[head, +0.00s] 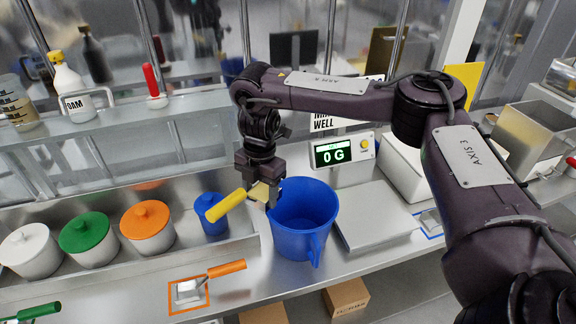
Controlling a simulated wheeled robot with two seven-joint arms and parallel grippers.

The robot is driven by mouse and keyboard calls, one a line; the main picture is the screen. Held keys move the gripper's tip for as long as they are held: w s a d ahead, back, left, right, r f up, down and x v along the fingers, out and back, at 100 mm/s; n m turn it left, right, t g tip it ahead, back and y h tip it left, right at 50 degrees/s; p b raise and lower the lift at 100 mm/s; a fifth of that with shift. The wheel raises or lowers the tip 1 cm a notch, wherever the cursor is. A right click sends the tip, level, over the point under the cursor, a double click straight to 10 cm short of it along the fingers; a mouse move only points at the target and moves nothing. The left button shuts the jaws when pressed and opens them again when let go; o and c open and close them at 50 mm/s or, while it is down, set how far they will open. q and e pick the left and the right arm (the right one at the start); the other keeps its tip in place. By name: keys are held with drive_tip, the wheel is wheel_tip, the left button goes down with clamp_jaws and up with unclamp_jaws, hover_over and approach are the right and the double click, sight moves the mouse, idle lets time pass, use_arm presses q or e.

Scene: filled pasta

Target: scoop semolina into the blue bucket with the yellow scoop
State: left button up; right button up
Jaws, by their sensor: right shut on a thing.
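My right gripper (262,197) is shut on the yellow scoop (226,205), just above the left rim of the blue bucket (301,243). The scoop's yellow handle points to the lower left, and a paler yellow part shows between the fingers. I cannot tell whether the scoop holds semolina. The bucket stands upright on the steel counter, left of the scale plate, and its floor is hidden. The scale display (335,153) reads 0 G. No open semolina is visible. My left gripper is out of view.
Lidded white (30,253), green (88,240), orange (148,226) and blue (211,215) canisters line the trough at left. An orange-handled scoop (212,278) lies on an orange-outlined spot in front. The scale plate (374,218) is bare. A shelf (150,123) runs behind the canisters.

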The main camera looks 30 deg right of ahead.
drive_tip(key=d+m+t+y+p, duration=0.1)
drive_tip(key=d+m+t+p, duration=0.1)
drive_tip(key=d+m, duration=0.6)
drive_tip(key=shift+d+r+m+t+p, duration=0.25)
drive_tip(key=shift+m+t+p, duration=0.1)
drive_tip(key=shift+m, duration=2.95)
